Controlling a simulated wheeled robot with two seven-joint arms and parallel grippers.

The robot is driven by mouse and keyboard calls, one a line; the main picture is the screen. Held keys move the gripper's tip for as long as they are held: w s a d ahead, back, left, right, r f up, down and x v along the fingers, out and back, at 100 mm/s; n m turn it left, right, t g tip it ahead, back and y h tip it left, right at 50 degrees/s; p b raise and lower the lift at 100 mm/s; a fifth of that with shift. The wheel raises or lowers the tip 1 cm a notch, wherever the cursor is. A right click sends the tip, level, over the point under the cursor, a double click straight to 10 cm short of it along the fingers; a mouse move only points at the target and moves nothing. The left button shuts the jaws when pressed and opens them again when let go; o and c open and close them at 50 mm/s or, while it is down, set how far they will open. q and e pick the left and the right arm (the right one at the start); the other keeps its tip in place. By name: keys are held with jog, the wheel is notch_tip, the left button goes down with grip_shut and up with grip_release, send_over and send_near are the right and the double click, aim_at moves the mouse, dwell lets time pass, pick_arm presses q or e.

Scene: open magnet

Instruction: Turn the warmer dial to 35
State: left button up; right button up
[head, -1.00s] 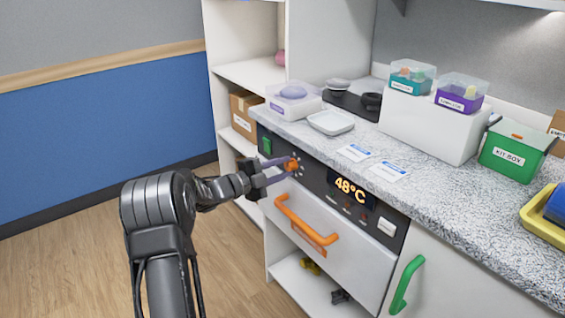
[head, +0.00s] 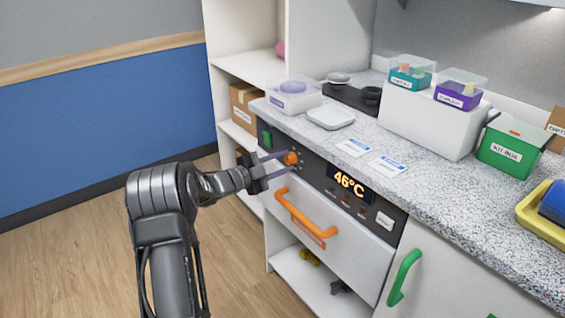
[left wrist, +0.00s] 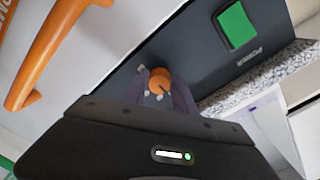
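The warmer's orange dial (head: 291,158) is on the dark front panel (head: 318,174), left of the display (head: 350,185), which reads 46°C. My left gripper (head: 280,163) reaches the dial from the left, with one purple finger on each side of it. In the left wrist view the dial (left wrist: 160,81) sits between the two finger ends, and a dark pointer line shows on its face. The fingers appear closed on it, though the exact contact is partly hidden. My right gripper is not in view.
Below the panel is the warmer's drawer front with an orange handle (head: 305,214). A green switch (head: 266,139) is left of the dial, also clear in the left wrist view (left wrist: 237,25). The counter (head: 420,185) above holds tubs, a white dish (head: 331,117) and cards.

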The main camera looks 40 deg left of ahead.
pick_arm(q)
jog(key=o, duration=0.4)
jog(key=shift+s, duration=0.1)
jog(key=v, duration=0.7)
jog(key=shift+s+a, duration=0.15)
jog(key=shift+s, duration=0.15)
